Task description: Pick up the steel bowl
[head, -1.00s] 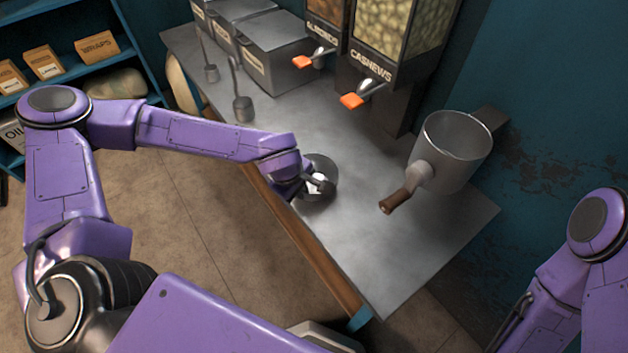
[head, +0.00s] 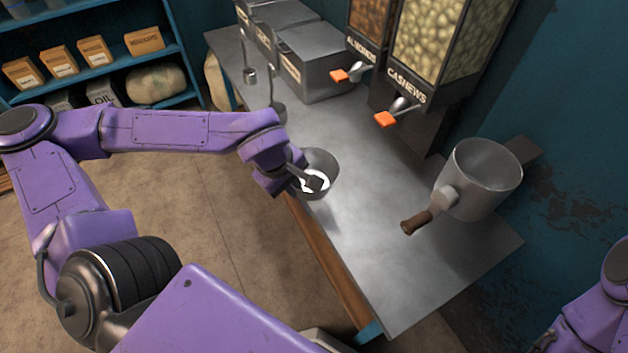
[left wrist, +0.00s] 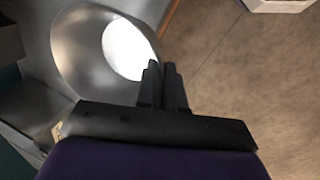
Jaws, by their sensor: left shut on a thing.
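The steel bowl (head: 325,163) is at the left edge of the metal counter in the head view, with something white (head: 314,181) inside it. My left gripper (head: 304,178) is shut on the bowl's near-left rim. A shadow on the counter beside the bowl suggests it is off the surface. In the left wrist view the bowl (left wrist: 85,58) fills the upper left, and the two dark fingers (left wrist: 163,84) are close together at its rim. My right gripper is not in view; only part of the right arm shows at the lower right.
A steel pot with a wooden handle (head: 480,182) stands on the right of the counter (head: 400,270). Cashew (head: 437,45) and almond (head: 373,28) dispensers with orange levers stand at the back. Metal bins (head: 312,65) and ladles are beyond the bowl. The front counter is clear.

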